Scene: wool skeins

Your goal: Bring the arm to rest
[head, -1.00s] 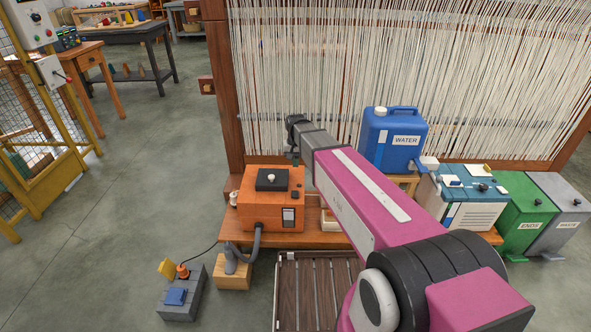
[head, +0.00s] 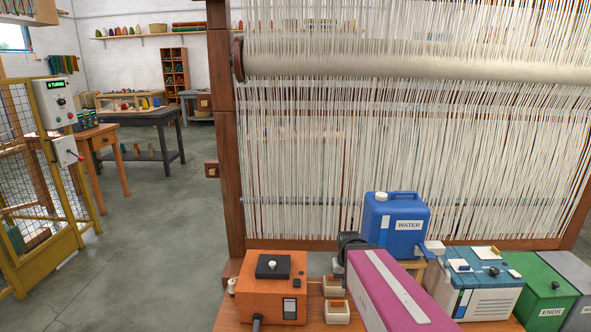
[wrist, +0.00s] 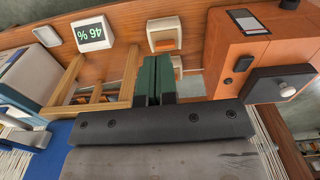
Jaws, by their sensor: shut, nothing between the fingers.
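My magenta arm (head: 395,290) reaches over the wooden bench from the bottom of the head view. Its dark end, with my gripper (head: 349,243), is between the orange box (head: 272,291) and the blue WATER can (head: 397,226), in front of the loom threads. The fingers are hard to make out there. In the wrist view my gripper (wrist: 155,75) shows two dark green fingers, close together and empty. Below them in that view are the bench, small white holders (wrist: 164,35) and the side of the orange box (wrist: 240,50).
The loom (head: 410,140) stands behind the bench. A teal-and-white machine (head: 475,282), a green ENDS bin (head: 548,290) and a grey bin (head: 582,300) stand at the right. Open floor (head: 150,235) lies left.

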